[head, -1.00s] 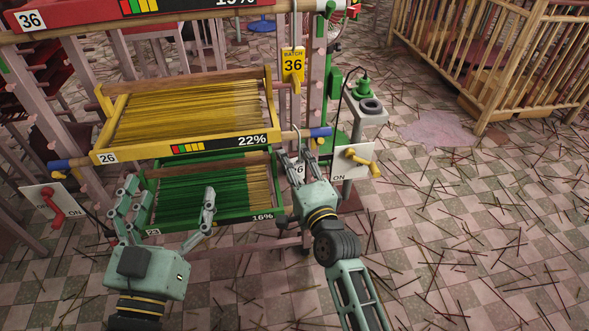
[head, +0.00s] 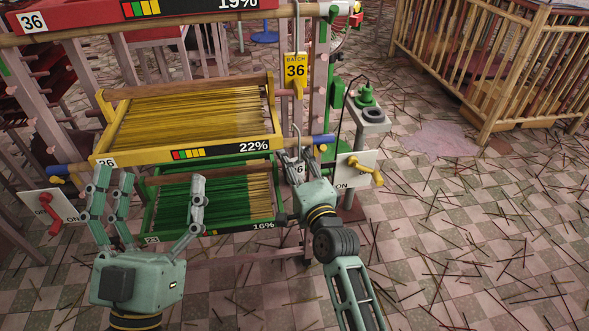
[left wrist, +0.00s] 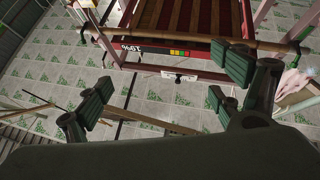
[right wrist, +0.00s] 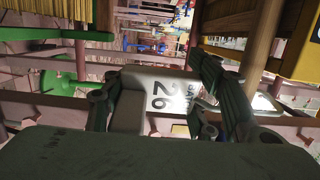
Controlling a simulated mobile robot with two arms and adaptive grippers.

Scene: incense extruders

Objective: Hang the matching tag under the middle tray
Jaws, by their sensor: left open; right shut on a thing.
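The middle tray (head: 190,112) is yellow, holds yellow sticks and is marked 26 and 22%. My right gripper (head: 296,158) is shut on a white tag at the tray's right end. In the right wrist view the tag (right wrist: 160,100) reads 26, partly covered by the fingers. A thin wire hook (head: 297,138) rises above the gripper beside the blue-ended rod (head: 322,140) under the tray; I cannot tell whether it rests on the rod. My left gripper (head: 150,182) is open and empty in front of the lower green tray (head: 225,228).
White ON panels with a red lever (head: 50,212) and a yellow lever (head: 365,168) flank the rack. Sticks litter the floor at right.

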